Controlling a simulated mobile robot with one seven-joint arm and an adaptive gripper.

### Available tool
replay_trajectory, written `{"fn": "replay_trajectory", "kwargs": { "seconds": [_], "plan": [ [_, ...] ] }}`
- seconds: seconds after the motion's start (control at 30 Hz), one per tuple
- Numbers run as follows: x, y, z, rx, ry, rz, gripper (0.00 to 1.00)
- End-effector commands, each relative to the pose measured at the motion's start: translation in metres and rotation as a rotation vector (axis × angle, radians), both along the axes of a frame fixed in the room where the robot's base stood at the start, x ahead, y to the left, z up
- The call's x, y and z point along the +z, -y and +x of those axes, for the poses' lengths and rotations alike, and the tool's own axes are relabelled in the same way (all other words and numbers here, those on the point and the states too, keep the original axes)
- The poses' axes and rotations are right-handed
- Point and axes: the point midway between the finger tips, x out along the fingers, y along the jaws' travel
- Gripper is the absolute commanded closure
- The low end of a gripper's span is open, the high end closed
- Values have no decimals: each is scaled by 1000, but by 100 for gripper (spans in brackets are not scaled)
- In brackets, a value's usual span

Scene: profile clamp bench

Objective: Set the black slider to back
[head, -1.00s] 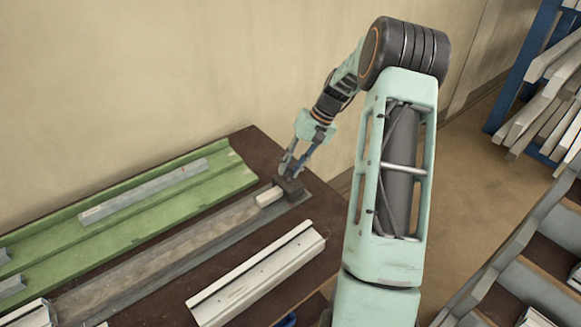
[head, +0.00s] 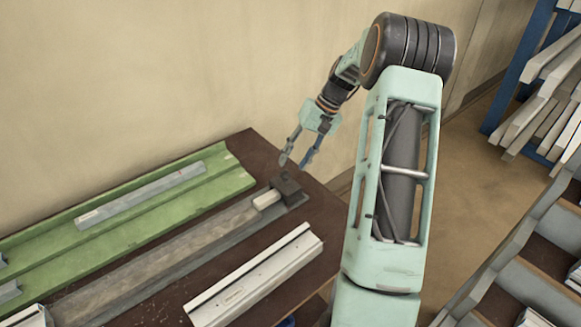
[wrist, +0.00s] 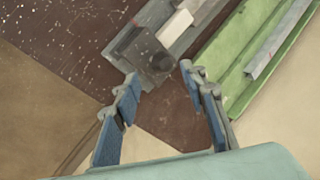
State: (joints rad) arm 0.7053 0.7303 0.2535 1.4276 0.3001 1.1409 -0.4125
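The black slider (head: 287,184), a dark block, sits at the far right end of a long grey rail (head: 150,262). It also shows near the top middle of the wrist view (wrist: 152,52). A short pale bar (head: 267,199) lies on the rail against or close to the slider's near-left side. My gripper (head: 293,165) is open and empty, just above the slider and apart from it. In the wrist view its two blue-grey fingers (wrist: 159,76) are spread wide, with the slider beyond the gap between the tips.
A green channel (head: 140,206) with a grey profile (head: 140,196) on it lies behind the rail along the wall. A white profile (head: 255,275) lies in front. Dark bench top shows bare around the rail end. Racks of profiles stand at the right.

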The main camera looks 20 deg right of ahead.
Motion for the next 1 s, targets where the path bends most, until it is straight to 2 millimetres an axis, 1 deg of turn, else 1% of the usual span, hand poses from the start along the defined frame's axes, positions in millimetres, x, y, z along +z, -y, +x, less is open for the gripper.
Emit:
{"fn": "replay_trajectory", "kwargs": {
  "seconds": [0.03, 0.2, 0.3, 0.4, 0.57, 1.0],
  "plan": [
    [11, 6, 0, -2, 4, -3, 61],
    [43, 22, -4, -3, 3, -3, 61],
    [57, 29, -6, -4, 2, -4, 61],
    [67, 33, -8, -2, 2, -2, 61],
    [74, 36, -9, -2, 1, -2, 61],
    [73, 36, -9, -2, 1, -2, 61]
  ]
}}
